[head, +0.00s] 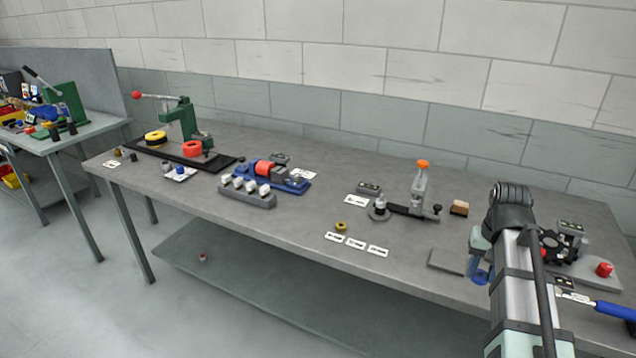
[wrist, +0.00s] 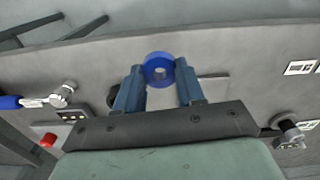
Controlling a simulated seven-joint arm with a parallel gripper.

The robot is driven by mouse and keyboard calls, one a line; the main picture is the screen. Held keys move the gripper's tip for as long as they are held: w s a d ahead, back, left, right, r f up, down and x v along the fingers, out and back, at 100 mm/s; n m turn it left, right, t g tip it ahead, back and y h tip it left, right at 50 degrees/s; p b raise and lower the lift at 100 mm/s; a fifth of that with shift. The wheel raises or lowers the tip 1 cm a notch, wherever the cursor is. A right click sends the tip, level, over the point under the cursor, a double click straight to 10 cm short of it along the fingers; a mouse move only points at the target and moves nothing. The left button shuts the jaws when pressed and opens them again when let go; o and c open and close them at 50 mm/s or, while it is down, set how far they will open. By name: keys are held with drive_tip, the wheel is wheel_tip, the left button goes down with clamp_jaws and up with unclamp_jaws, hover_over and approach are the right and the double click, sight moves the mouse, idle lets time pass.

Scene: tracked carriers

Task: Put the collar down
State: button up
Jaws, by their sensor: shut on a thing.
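The collar is a thick blue ring (wrist: 159,68) with a hole through its middle. My gripper (wrist: 160,72) is shut on it, with one finger on each side. In the head view my gripper (head: 476,266) is at the right part of the bench, and part of the blue ring (head: 481,277) shows below it. A flat grey plate (head: 445,262) lies on the bench just left of my gripper. I cannot tell whether the collar touches the bench.
The grey bench (head: 400,285) has its front edge close to my gripper. To the right are a black gear fixture (head: 556,248), a red button (head: 604,269) and a blue-handled tool (head: 613,310). A clamp with an orange knob (head: 422,165) and a small yellow ring (head: 341,227) stand left.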

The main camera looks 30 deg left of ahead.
drive_tip(key=w+a+r+m, duration=0.25)
drive_tip(key=w+a, duration=0.25)
drive_tip(key=a, duration=0.5)
drive_tip(key=m, duration=1.6)
hover_over(409, 249)
drive_tip(key=shift+m, duration=0.25)
drive_tip(key=shift+s+f, duration=0.1)
drive_tip(key=shift+f, duration=4.5)
drive_tip(key=shift+f, duration=0.15)
drive_tip(key=o, duration=1.1)
drive_tip(key=shift+c, duration=0.2)
wheel_tip(409, 249, up, 12)
